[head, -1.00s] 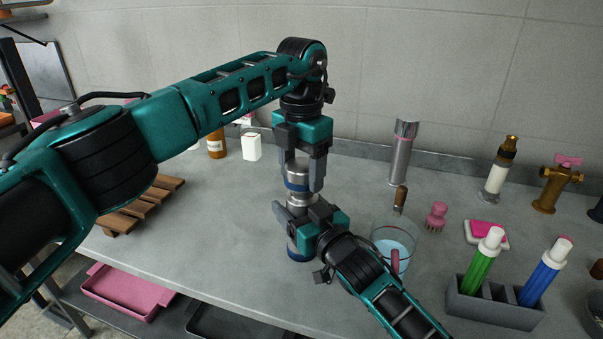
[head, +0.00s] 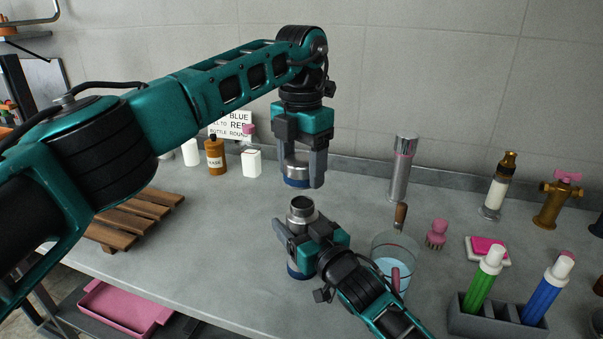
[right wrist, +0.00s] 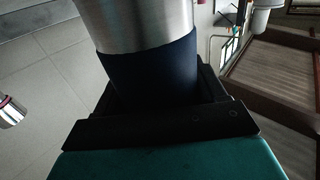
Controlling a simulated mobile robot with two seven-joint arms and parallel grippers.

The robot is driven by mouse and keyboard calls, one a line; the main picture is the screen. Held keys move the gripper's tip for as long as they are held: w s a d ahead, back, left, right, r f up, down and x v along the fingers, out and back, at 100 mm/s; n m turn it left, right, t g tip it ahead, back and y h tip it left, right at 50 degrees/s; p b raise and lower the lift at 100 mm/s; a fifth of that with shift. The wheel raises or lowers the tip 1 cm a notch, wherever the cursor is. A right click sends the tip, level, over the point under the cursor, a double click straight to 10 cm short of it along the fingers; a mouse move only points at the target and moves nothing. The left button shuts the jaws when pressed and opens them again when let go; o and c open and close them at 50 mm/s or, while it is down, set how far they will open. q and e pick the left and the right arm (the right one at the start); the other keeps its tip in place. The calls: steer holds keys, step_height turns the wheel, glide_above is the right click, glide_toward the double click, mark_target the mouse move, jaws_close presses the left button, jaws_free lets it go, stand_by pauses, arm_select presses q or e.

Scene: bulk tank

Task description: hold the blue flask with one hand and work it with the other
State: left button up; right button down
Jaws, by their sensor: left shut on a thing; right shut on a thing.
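The blue flask (head: 302,211) stands upright on the counter, a steel body with a dark blue band and an open steel neck. My right gripper (head: 296,236) is shut around its body from the right. In the right wrist view the flask's dark blue band (right wrist: 152,72) sits between the jaws. My left gripper (head: 303,168) is above the flask, pointing down, shut on the flask's cap (head: 297,171), a steel cup with a blue rim. The cap is apart from the neck, with a clear gap between them.
A glass beaker (head: 393,262) of bluish liquid stands close right of my right gripper. A grey rack (head: 494,321) with green and blue marker-like bottles is at the front right. A steel flask (head: 402,170) stands behind. A wooden rack (head: 140,217) lies left; counter between is clear.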

jaws_free()
